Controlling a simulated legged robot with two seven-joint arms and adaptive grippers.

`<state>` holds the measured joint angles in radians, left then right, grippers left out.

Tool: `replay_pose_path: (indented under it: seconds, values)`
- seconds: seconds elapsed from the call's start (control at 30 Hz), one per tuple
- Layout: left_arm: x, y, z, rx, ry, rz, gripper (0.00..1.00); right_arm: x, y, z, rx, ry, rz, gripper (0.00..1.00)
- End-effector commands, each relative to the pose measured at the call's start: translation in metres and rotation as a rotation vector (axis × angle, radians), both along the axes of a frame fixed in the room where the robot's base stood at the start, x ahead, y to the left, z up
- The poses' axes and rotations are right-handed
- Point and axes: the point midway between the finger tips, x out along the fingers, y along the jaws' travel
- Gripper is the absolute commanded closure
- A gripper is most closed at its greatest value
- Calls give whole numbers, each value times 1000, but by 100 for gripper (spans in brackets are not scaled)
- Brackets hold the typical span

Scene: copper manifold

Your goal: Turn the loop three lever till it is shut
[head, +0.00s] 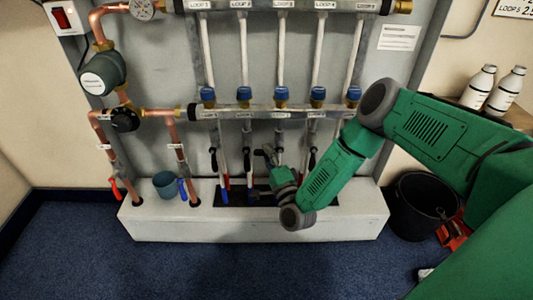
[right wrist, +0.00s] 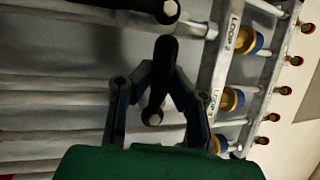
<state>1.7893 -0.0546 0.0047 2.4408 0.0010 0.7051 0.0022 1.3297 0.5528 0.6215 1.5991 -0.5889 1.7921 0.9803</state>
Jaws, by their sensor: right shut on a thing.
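My right gripper (head: 268,155) reaches in from the right, in front of the lower part of the manifold, at the middle loop pipe. In the right wrist view it (right wrist: 155,95) is shut around a black lever handle (right wrist: 164,58), with one finger on each side. By its place in the row, this handle is the loop three lever; in the head view the gripper mostly hides it. The handle's pale round end (right wrist: 152,117) shows between the fingers. How far the lever is turned I cannot tell. My left gripper is not in view.
Neighbouring black levers (head: 213,160) (head: 312,158) hang close on both sides. Above them runs the lower manifold bar (head: 268,109) with blue-capped valves (head: 281,93). A white plinth (head: 250,227) stands below. A blue-grey cup (head: 166,184) is at left, a black bucket (head: 415,215) at right.

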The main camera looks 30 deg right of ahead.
Motion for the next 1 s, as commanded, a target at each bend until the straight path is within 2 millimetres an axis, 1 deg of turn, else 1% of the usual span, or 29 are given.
replay_pose_path:
  seconds: [0.13, 0.2, 0.23, 0.53, 0.67, 0.77, 1.0]
  values:
    - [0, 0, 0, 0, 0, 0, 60, -3, -3, -2, -1, 3, -6, 100]
    - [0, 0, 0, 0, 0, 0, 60, -3, -3, -2, -2, 2, -6, 72]
    - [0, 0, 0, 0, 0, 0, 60, -2, -3, -2, -2, 2, -6, 63]
    - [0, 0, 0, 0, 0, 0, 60, -1, -1, -1, -2, 1, -3, 63]
    - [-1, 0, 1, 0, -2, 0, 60, -8, 1, -3, -3, 2, -1, 63]
    - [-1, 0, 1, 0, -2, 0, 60, -23, 3, -8, -2, 5, 0, 63]
    - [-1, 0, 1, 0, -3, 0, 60, -73, 10, -22, 0, 7, 0, 63]
